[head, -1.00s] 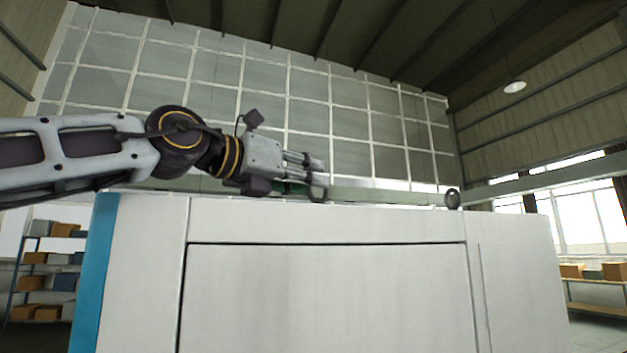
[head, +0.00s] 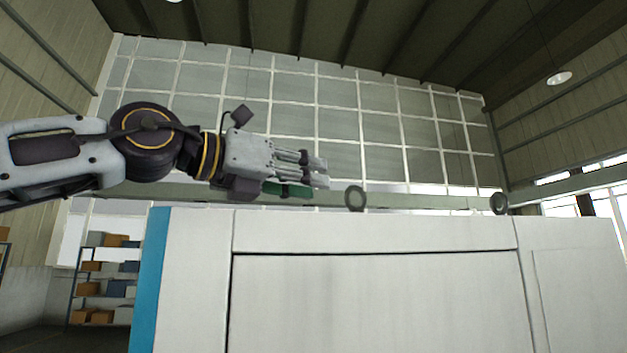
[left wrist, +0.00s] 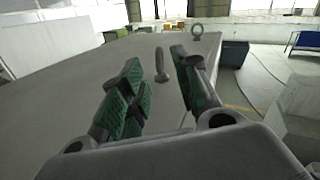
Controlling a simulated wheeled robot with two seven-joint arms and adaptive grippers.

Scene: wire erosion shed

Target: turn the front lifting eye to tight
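Two grey ring-shaped lifting eyes stand upright on top of the white cabinet (head: 375,235). The nearer lifting eye (head: 355,198) shows its open ring in the head view; in the left wrist view it is almost edge-on (left wrist: 161,65). The other lifting eye (head: 499,203) stands farther right, and farther off in the left wrist view (left wrist: 196,35). My left gripper (head: 322,178) is open and empty, just left of the nearer eye and apart from it. In the left wrist view its green-padded fingers (left wrist: 160,88) are spread, with that eye ahead in the gap. My right gripper is out of view.
The cabinet's top (left wrist: 75,88) is otherwise clear around the eyes. A shelf rack with boxes (head: 103,280) stands at the left behind the cabinet. A dark bin (left wrist: 235,54) stands on the floor beyond the cabinet's edge in the left wrist view.

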